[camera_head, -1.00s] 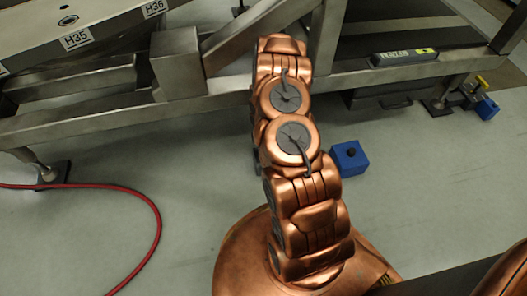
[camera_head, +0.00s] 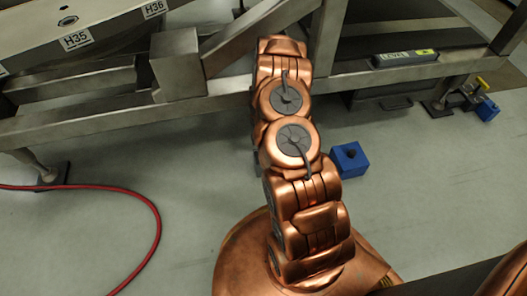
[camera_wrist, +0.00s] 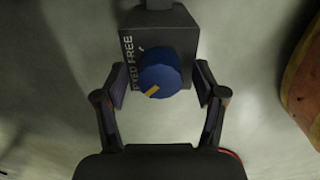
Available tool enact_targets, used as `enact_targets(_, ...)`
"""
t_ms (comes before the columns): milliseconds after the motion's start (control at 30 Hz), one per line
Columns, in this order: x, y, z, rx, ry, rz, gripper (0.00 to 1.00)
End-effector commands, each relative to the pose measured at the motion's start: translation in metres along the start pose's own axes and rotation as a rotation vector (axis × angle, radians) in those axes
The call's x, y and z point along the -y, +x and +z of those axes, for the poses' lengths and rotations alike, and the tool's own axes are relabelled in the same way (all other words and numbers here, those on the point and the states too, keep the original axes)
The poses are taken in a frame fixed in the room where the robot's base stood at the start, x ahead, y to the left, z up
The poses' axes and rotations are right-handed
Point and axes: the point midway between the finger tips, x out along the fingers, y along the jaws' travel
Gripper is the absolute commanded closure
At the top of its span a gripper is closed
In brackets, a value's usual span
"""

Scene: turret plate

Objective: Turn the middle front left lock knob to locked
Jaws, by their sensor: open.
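In the wrist view, a round blue knob (camera_wrist: 160,74) with a yellow pointer mark sits on a dark grey box (camera_wrist: 178,22). The yellow mark lies at the knob's lower left. White lettering along the box's left side reads FREE higher up and a partly hidden word ending in KED lower down. My gripper (camera_wrist: 157,83) is open, with one finger on each side of the knob. Gaps show between the fingertips and the knob, the left one wider. In the head view my copper arm hides my gripper and this knob.
A metal frame (camera_head: 90,122) crosses the head view, with a plate labelled H35 and H36 (camera_head: 110,28) at upper left. A blue block (camera_head: 350,158) is right of my arm. A red hose (camera_head: 158,222) lies on the floor at left. Open floor surrounds it.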

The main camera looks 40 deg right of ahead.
Motion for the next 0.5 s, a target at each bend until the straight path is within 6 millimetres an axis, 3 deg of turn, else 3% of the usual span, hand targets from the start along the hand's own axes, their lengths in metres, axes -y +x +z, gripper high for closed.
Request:
enact_targets(267,0.0,-0.005,0.0,-0.001,0.0,0.0,0.3)
enact_targets(500,-0.001,-0.031,0.0,-0.001,0.0,0.004,0.3)
